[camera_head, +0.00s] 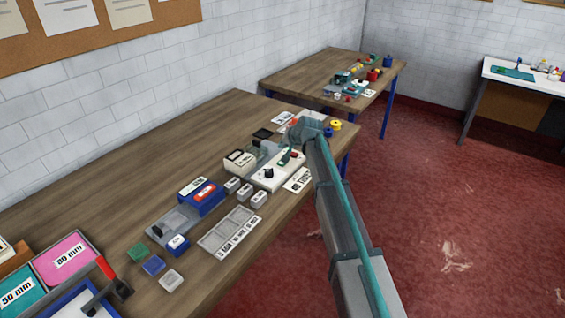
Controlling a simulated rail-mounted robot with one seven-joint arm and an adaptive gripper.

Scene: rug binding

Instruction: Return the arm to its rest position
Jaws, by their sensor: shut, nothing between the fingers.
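My grey arm (343,225) with a teal stripe reaches from the bottom right up over the right edge of the long wooden table (120,225). Its far end is a rounded grey joint (305,132) above the table's far right part, near a white switch panel (272,172). I cannot make out the fingers of my gripper; they are hidden or out of the picture. No held object shows at the arm's end.
Near the arm lie a label card (298,180), a grey tray (230,232), a blue box (200,196) and small blocks. A red-handled clamp (108,272) stands at the lower left. A second table (300,75) stands behind. Red floor (450,200) is open at right.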

